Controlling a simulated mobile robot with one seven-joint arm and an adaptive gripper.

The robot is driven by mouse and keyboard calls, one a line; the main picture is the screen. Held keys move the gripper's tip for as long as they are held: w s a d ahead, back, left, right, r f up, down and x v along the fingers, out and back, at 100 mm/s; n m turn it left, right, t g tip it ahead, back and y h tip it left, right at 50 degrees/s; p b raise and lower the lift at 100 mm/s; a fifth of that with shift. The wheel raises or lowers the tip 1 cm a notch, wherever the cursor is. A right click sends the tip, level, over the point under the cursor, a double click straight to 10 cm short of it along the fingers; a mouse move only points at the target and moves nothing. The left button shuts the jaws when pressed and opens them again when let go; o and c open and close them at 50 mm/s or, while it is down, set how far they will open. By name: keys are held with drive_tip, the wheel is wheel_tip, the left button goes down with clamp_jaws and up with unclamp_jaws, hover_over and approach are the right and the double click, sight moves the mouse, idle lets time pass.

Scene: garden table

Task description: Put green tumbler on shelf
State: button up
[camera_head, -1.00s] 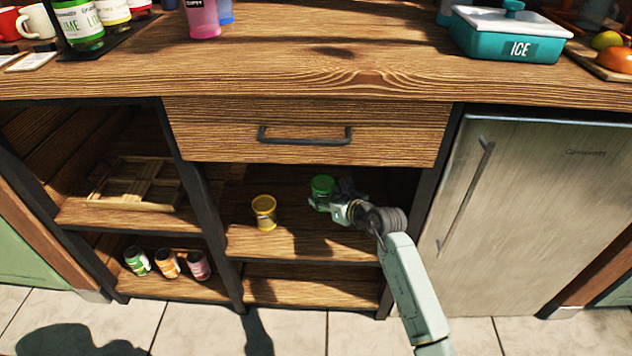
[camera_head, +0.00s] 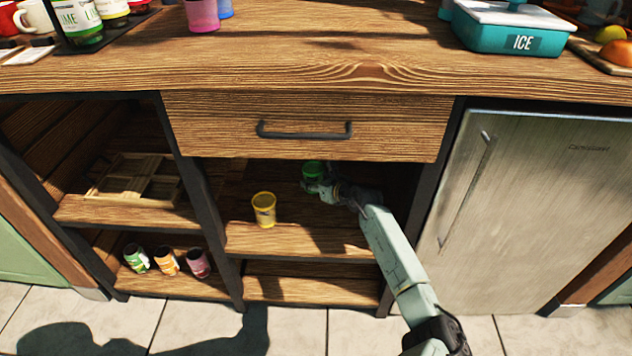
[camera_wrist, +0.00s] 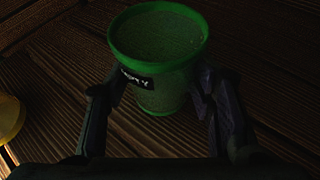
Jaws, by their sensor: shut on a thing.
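The green tumbler (camera_head: 313,170) is inside the middle compartment under the drawer, upright, toward the back. My gripper (camera_head: 322,186) is shut on it, reaching in from the right. In the wrist view the green tumbler (camera_wrist: 158,45) stands between the two fingers of my gripper (camera_wrist: 165,100), with a dark label on its side. Its base looks on or very close to the wooden boards; I cannot tell if it touches. The middle shelf (camera_head: 300,240) is wooden, with a yellow tumbler (camera_head: 264,210) near its front left. The yellow one also shows at the wrist view's left edge (camera_wrist: 8,118).
The drawer (camera_head: 300,145) with its handle sits just above the opening. Dark posts bound it, with a fridge (camera_head: 530,210) at right. A wooden tray (camera_head: 135,182) and several small cans (camera_head: 167,262) are in the left shelves. Shelf room is free between the tumblers.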

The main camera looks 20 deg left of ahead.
sight(319, 181)
drive_tip(key=o, duration=1.3)
drive_tip(key=shift+f, duration=0.1)
drive_tip(key=shift+r, duration=0.2)
drive_tip(key=v, duration=0.6)
drive_tip(key=shift+d+p, duration=0.1)
drive_tip(key=shift+p, duration=0.25)
drive_tip(key=shift+s+d+r, duration=0.25)
drive_tip(key=shift+s+d, duration=0.15)
drive_tip(key=shift+d, duration=0.05)
drive_tip(key=shift+s, duration=0.1)
